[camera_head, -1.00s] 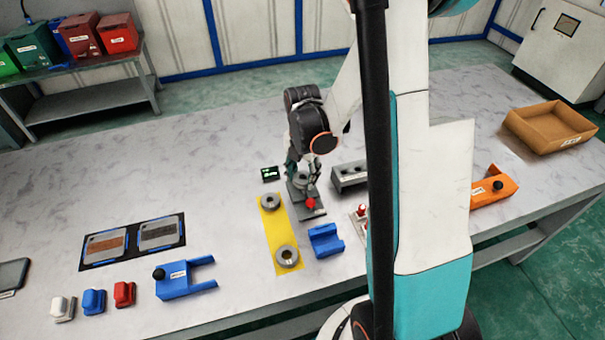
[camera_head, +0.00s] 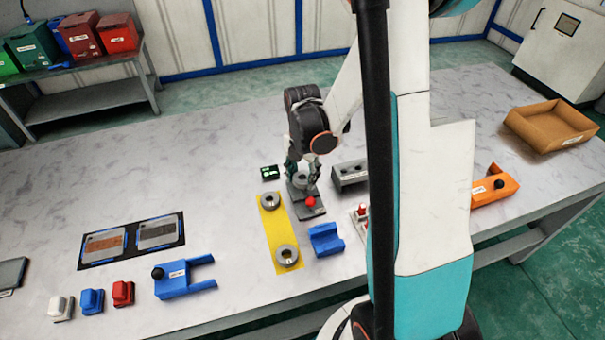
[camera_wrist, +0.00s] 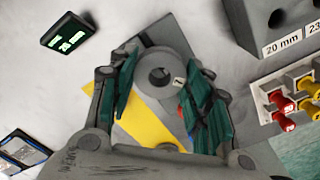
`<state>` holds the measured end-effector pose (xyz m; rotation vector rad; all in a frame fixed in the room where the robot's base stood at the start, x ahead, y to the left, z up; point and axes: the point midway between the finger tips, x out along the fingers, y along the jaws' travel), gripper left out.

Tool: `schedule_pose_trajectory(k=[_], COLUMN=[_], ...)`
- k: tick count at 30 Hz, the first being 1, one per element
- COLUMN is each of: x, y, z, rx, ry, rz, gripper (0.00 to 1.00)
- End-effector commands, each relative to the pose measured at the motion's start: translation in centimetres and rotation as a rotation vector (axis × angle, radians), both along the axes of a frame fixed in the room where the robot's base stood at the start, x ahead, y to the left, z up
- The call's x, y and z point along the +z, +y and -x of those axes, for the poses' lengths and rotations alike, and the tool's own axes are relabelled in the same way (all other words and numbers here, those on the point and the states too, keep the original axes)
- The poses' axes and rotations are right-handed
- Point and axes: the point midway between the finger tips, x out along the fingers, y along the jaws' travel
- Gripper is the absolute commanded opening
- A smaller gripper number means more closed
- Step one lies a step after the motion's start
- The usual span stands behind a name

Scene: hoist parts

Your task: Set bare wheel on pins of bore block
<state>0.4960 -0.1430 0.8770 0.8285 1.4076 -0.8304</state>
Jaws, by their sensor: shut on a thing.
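My gripper (camera_head: 303,177) is shut on a grey wheel (camera_head: 302,179) with a round centre hole. In the wrist view, its green-padded fingers (camera_wrist: 158,92) stand on either side of the wheel (camera_wrist: 159,72). The wheel is over a dark grey plate fixture (camera_head: 312,212) with a red knob; I cannot tell whether it touches it. A grey block with round holes (camera_head: 350,175) stands just right of my gripper. In the wrist view this block (camera_wrist: 285,22) bears a "20 mm" label. No pins show on its visible faces.
Two grey rings (camera_head: 270,201) (camera_head: 287,256) sit on a yellow mat (camera_head: 277,229). A blue cradle (camera_head: 326,240) is to its right. A small dark display (camera_head: 269,173) is left of my gripper. Red and yellow pegs stand in a white rack (camera_wrist: 290,92).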

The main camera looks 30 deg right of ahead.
Motion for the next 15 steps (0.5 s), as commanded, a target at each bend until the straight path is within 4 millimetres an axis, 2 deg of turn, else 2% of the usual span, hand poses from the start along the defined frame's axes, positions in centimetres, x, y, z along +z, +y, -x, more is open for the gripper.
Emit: schedule_pose_trajectory(k=[15], x=[-0.72], y=[0.00], z=[0.00], rx=[0.000], ry=[0.000], rz=[0.000], gripper=[0.10])
